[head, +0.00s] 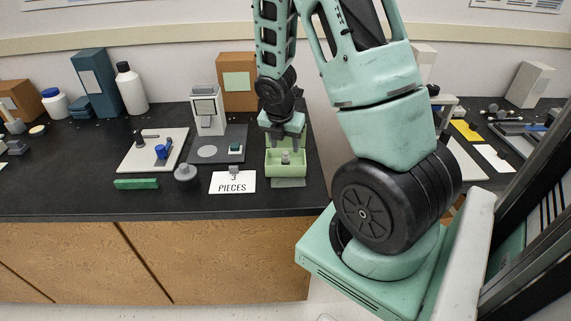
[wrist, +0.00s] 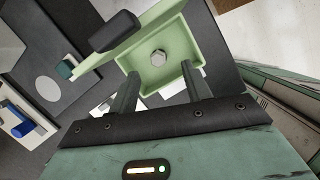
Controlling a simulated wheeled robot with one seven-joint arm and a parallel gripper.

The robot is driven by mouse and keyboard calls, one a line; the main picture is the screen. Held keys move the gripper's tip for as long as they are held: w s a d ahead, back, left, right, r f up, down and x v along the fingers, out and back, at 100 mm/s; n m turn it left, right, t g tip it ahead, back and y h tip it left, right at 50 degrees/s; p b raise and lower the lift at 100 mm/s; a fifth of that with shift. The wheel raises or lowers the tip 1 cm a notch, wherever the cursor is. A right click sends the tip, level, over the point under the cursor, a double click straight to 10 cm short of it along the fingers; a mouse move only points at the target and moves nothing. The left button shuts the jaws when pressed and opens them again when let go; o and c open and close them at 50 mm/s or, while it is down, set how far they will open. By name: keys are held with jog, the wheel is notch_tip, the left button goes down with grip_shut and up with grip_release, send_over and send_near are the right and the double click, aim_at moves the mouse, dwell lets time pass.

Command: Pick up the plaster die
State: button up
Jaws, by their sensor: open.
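A small pale grey faceted piece, which looks like the plaster die (head: 286,157), stands in a light green square tray (head: 272,170) on the black bench. In the wrist view the die (wrist: 158,57) sits near the middle of the green tray floor (wrist: 180,42). My gripper (head: 285,138) is above the tray, pointing down. In the wrist view its two fingers (wrist: 160,73) are apart with nothing between them, and the die shows just beyond their tips. I cannot tell the exact height of the tips over the die.
A "3 PIECES" card (head: 232,185) lies left of the tray, with a dark grey round piece (head: 187,176) and a green bar (head: 137,184) farther left. A white board (head: 135,160) holds a blue piece (head: 161,152).

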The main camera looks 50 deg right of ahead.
aim_at(285, 153)
jog(key=shift+x, duration=3.3)
jog(key=shift+w, duration=0.15)
grip_shut()
